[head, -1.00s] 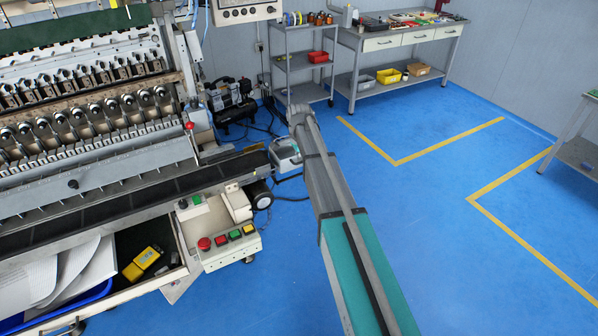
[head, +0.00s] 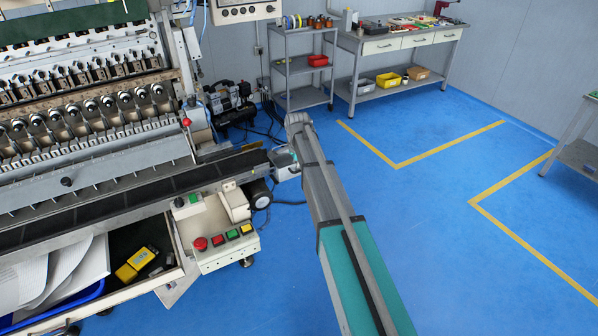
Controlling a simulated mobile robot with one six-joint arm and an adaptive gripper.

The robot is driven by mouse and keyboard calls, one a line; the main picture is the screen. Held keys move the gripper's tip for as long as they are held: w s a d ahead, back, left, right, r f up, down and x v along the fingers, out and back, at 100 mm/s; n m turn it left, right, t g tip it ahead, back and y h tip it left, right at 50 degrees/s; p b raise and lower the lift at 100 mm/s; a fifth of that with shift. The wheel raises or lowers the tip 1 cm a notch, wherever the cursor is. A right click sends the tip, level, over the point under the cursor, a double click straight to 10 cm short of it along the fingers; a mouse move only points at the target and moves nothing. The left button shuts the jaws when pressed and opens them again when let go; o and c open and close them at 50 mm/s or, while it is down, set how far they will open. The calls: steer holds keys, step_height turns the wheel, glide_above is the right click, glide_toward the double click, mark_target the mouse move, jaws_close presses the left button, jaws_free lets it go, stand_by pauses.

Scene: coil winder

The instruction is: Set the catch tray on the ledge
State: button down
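No item is clearly recognisable as the catch tray. A blue tray (head: 86,298) with white curved sheets in it shows at the bottom left, in an open compartment under the coil winder (head: 88,100). I cannot tell whether it is the catch tray. A long dark strip (head: 120,199) with pale edges runs along the front of the winder, below a grey sloping panel (head: 120,176). I cannot tell which part is the ledge.
A yellow device (head: 137,262) lies in the open compartment. A button box (head: 226,243) juts out at the winder's right corner. A shelf rack (head: 303,68) and a drawer bench (head: 400,44) stand at the back. The yellow-lined blue floor (head: 450,210) on the right is clear.

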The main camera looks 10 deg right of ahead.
steer(key=shift+f, duration=0.1)
stand_by(0.3)
steer(key=c, duration=0.8)
jaws_free()
step_height(320, 180, up, 12)
steer(key=p, duration=1.2)
steer(key=shift+s, duration=0.1)
steer(key=shift+s, duration=0.1)
